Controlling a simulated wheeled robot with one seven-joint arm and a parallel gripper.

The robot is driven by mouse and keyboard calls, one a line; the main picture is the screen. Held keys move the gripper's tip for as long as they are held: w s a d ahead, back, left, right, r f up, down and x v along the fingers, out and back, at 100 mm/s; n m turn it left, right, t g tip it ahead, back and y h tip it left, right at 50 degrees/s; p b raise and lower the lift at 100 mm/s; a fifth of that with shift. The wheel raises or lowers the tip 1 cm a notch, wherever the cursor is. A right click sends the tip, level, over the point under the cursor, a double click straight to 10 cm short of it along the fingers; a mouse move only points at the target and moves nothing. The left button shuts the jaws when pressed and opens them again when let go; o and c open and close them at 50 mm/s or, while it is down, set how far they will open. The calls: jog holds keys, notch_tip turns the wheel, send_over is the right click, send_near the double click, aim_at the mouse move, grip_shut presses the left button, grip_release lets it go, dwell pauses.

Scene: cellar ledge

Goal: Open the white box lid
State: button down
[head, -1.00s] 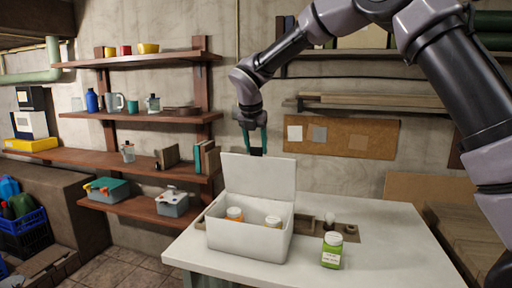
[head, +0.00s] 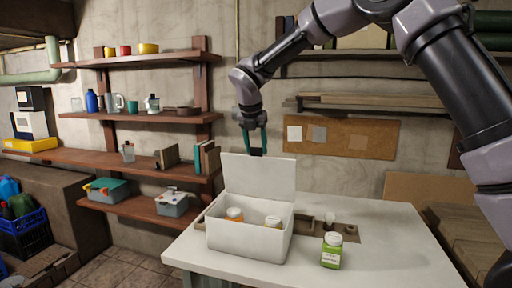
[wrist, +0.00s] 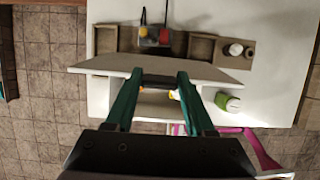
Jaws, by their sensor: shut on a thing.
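The white box (head: 247,238) stands on the white table. Its lid (head: 258,179) is raised, standing near upright along the back of the box. Two jars with orange (head: 234,214) and white (head: 272,221) show inside the box. My gripper (head: 253,148) is at the top edge of the lid, its green fingers pointing down. In the wrist view the fingers (wrist: 160,82) sit either side of a dark piece at the lid's edge, and the lid (wrist: 105,65) shows as a pale strip. My gripper is shut on this dark piece, which looks like the lid's handle.
A green jar (head: 332,250) stands on the white table (head: 390,245) right of the box. A brown divided tray (head: 349,232) lies behind it, partly hidden by the box. Wooden shelves (head: 140,117) with tools and containers are on the left wall. The table's right side is clear.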

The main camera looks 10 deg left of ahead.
jog(key=shift+w+r, duration=0.1)
jog(key=shift+c, duration=1.2)
grip_release()
jog(key=v, duration=1)
jog(key=shift+s+r, duration=0.25)
jog(key=shift+r, duration=0.1)
jog(key=s+d+r+m, duration=0.2)
jog(key=d+m, duration=0.4)
jog(key=d, duration=0.3)
jog(key=s+d+r+m+y, duration=0.1)
jog(key=s+d+r+m, duration=0.1)
jog(key=d+m, duration=0.55)
jog(key=s+d+r+m, duration=0.2)
jog(key=d+m, duration=0.3)
jog(key=d, duration=0.5)
jog(key=s+d+f+m+t+y, duration=0.1)
jog(key=s+d+f+m+t, duration=0.2)
jog(key=s+d+m, duration=1.1)
jog(key=d+f+m, duration=0.1)
jog(key=m, duration=0.6)
jog(key=shift+f, duration=0.2)
